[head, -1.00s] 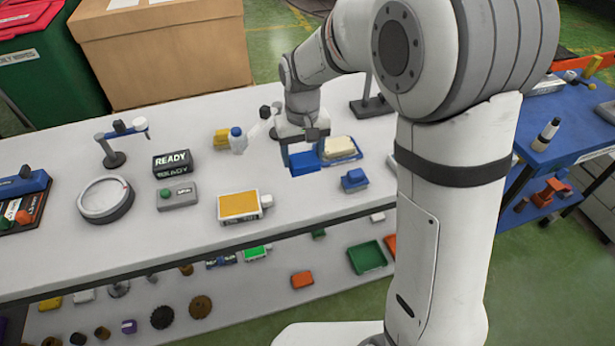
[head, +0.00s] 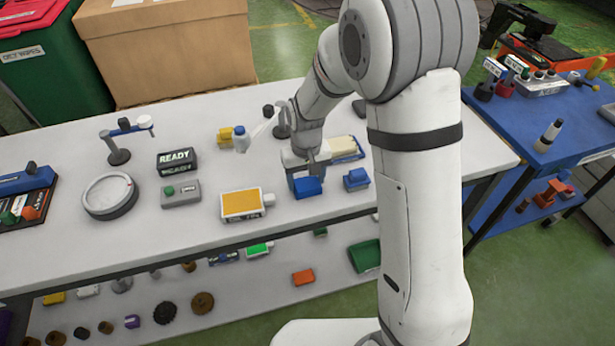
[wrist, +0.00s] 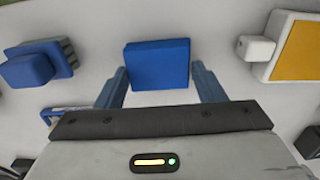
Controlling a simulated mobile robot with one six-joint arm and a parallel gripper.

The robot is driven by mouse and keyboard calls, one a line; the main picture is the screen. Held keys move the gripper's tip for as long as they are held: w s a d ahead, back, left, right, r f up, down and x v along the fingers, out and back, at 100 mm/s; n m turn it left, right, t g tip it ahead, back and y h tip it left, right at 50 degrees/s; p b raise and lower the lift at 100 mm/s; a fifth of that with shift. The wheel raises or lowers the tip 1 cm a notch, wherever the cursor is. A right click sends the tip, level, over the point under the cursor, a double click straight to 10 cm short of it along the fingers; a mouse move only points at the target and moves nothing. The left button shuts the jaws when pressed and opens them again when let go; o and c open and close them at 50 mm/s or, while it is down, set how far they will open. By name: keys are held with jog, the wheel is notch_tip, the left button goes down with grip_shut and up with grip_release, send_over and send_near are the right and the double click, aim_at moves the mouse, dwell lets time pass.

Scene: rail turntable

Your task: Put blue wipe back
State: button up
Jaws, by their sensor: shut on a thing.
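The blue wipe (head: 309,187) is a flat blue block. My gripper (head: 305,176) is shut on it, over the front part of the white bench. In the wrist view the blue wipe (wrist: 157,64) sits between the two fingers of my gripper (wrist: 159,80). I cannot tell whether its underside touches the bench. A blue tray (head: 359,153) with a cream block on it lies behind and to the right, partly hidden by my gripper.
A stepped blue block (head: 356,180) stands close on the right. A yellow-topped white box (head: 241,205) stands on the left. The bench's front edge is near.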

aim_at(306, 182)
jog(key=o, duration=0.9)
jog(key=shift+r, duration=0.1)
notch_tip(306, 182, up, 11)
jog(key=s+d+r+m+t, duration=0.1)
jog(key=s+d+r, duration=0.1)
jog(key=s+d, duration=0.3)
jog(key=s+d+r+m+t, duration=0.1)
jog(key=s+d, duration=0.3)
jog(key=s, duration=0.4)
jog(key=s+d+r+m+t, duration=0.1)
jog(key=s+d+r, duration=0.2)
jog(key=s+d, duration=0.2)
jog(key=shift+s+d+r, duration=0.1)
jog(key=shift+s+d, duration=0.1)
jog(key=shift+s, duration=0.25)
jog(key=shift+s+d+r, duration=0.1)
jog(key=shift+s+d, duration=0.05)
jog(key=shift+s, duration=0.3)
